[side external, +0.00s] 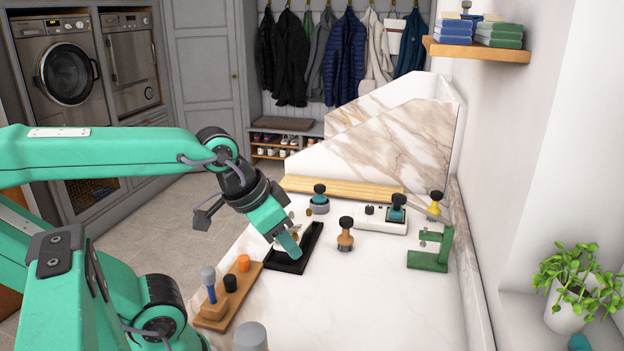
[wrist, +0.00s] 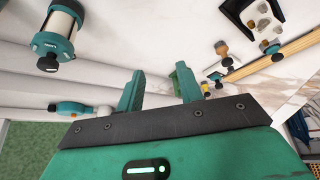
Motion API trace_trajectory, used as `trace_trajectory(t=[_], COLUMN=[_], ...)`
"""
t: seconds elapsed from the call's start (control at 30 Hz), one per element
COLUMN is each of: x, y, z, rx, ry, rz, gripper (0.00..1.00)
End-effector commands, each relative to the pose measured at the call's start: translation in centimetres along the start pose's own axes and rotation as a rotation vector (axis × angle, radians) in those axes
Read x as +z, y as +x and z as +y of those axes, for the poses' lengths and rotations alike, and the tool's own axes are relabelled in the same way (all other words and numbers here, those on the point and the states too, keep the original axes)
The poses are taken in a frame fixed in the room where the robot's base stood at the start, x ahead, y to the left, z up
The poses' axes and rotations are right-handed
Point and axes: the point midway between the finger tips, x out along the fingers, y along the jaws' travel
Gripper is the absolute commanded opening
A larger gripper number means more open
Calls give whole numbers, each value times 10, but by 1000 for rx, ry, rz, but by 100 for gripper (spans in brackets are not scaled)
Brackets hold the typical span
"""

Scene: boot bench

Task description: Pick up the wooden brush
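An upright wooden piece with a dark round knob on top (side external: 345,239) stands on the white marble top, right of the black tray; it looks like the wooden brush, but bristles cannot be made out. In the wrist view, a small brown-topped piece (wrist: 221,48), apparently the same one, stands beyond and to the right of the fingers. My gripper (side external: 291,245) hangs over the black tray, left of the wooden piece and apart from it. In the wrist view my gripper (wrist: 160,92) has its two teal fingers spread, with nothing held between them.
The black tray (side external: 299,264) holds small pieces partly hidden by my gripper. A wooden rack (side external: 213,320) with several knobbed tools stands front left. A green stand (side external: 428,262) is at right, a white tray (side external: 375,222) behind. The front-right marble is clear.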

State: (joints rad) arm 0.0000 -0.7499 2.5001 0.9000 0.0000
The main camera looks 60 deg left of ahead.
Motion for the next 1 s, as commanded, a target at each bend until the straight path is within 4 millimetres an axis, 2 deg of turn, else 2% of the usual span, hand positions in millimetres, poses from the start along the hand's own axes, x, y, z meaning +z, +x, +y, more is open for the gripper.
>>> trace_trajectory(t=[0.27, 0.37, 0.4, 0.77, 1.0], x=[0, 0, 0, -2, -21], y=[0, 0, 0, 0, 0], z=[0, 0, 0, -1, -6], rx=[0, 0, 0, -1, -13], ry=[0, 0, 0, -13, -135], rz=[0, 0, 0, -2, -30], gripper=[38, 58, 62, 62, 62])
